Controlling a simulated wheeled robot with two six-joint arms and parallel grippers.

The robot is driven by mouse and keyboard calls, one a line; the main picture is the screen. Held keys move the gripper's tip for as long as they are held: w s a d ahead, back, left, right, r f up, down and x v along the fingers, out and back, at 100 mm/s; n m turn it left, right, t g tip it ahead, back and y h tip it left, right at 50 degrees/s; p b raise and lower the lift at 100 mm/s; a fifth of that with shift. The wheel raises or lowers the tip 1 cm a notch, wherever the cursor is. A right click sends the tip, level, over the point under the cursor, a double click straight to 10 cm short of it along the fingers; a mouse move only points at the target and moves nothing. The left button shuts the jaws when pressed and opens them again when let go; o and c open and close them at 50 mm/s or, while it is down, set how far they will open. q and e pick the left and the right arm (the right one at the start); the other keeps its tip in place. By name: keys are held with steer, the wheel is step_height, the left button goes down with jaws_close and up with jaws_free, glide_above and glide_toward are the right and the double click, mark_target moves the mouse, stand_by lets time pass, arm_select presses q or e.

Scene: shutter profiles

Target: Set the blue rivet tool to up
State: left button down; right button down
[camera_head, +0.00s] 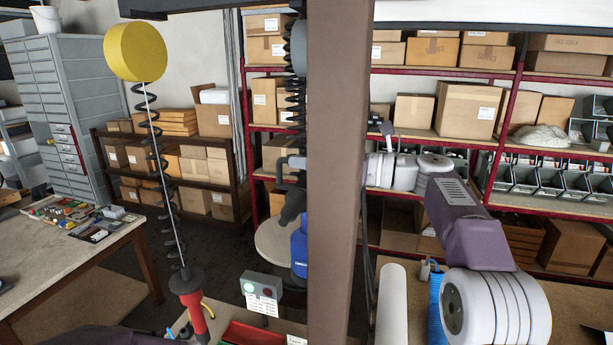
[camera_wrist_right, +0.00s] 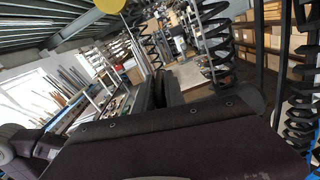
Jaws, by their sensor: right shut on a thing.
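The blue rivet tool (camera_head: 299,247) shows just left of the brown post in the head view, its blue body below a slightly tilted black upper part. A black coil (camera_head: 296,85) hangs above it. My right gripper (camera_head: 291,166) is at the black upper part and shut on the tool. The post hides much of the wrist and part of the tool, so the exact contact is unclear. In the right wrist view the dark fingers (camera_wrist_right: 163,92) are close together, and a bit of blue shows at the right edge. My left gripper is out of view.
The brown post (camera_head: 337,180) stands upright across the middle. A red tool (camera_head: 195,318) hangs on a coil under a yellow drum (camera_head: 135,52) at left. Shelves with cartons (camera_head: 468,107) fill the back.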

steer(key=shift+r, duration=0.3)
steer(key=c, duration=1.5)
jaws_free()
steer(key=shift+o, duration=0.2)
steer(key=shift+a, duration=0.2)
steer(key=shift+s, duration=0.1)
steer(key=b+v, duration=0.2)
steer(key=v, duration=0.7)
